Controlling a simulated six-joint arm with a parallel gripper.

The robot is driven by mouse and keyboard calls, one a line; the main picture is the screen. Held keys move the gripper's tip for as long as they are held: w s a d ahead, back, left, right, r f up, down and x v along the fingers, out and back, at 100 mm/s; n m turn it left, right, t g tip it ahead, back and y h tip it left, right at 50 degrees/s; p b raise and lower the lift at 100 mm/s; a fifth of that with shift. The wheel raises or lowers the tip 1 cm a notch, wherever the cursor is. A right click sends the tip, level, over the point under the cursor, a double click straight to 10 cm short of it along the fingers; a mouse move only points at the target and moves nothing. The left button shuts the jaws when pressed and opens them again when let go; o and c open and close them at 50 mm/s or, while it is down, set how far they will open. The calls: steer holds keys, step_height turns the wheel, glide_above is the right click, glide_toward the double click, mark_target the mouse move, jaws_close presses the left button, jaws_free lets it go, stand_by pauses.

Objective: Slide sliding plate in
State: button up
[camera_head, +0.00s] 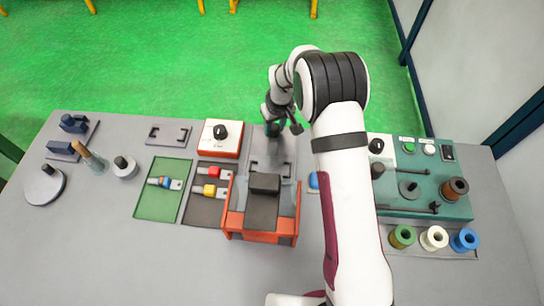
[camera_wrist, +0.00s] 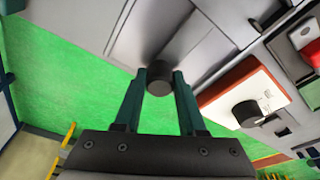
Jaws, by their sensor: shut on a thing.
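The sliding plate (camera_head: 273,150) is a flat grey metal plate behind the orange-red fixture (camera_head: 262,237) in the head view. In the wrist view the plate (camera_wrist: 158,30) spreads out beyond the fingers, with a round dark knob (camera_wrist: 159,78) at its near end. My gripper (camera_head: 272,128) is at the plate's far end by the table's back edge. In the wrist view my gripper (camera_wrist: 161,82) has its two teal fingers closed on either side of the knob. How far the plate reaches into the fixture is hard to tell.
A white and red box with a black knob (camera_head: 220,137) stands close left of my gripper and also shows in the wrist view (camera_wrist: 246,102). A black block (camera_head: 265,184) sits on the fixture. A teal panel (camera_head: 425,190) and several spools lie to the right.

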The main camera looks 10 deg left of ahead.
mark_target(270, 161)
steer(key=shift+s, duration=4.85)
steer(key=o, duration=0.9)
steer(key=shift+o, duration=0.2)
step_height(270, 161, up, 6)
steer(key=shift+f, duration=0.15)
